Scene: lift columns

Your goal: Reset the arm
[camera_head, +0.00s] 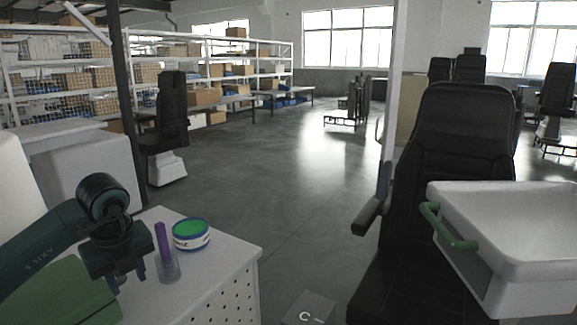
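My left arm comes in from the left side of the head view in dark green. My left gripper (128,279) hangs over the white table (215,285), pointing down. Its two fingers look spread apart, with nothing seen between them. It is just left of a purple stick-like object (162,241) standing upright in a small clear holder (167,268). I cannot tell whether the fingers touch the table. My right gripper does not show.
A round tin with a green top (191,231) stands on the table behind the purple object. A black chair (455,150) and a white bin with a green handle (500,270) are at the right. Open floor (275,170) lies beyond, with shelves at the back left.

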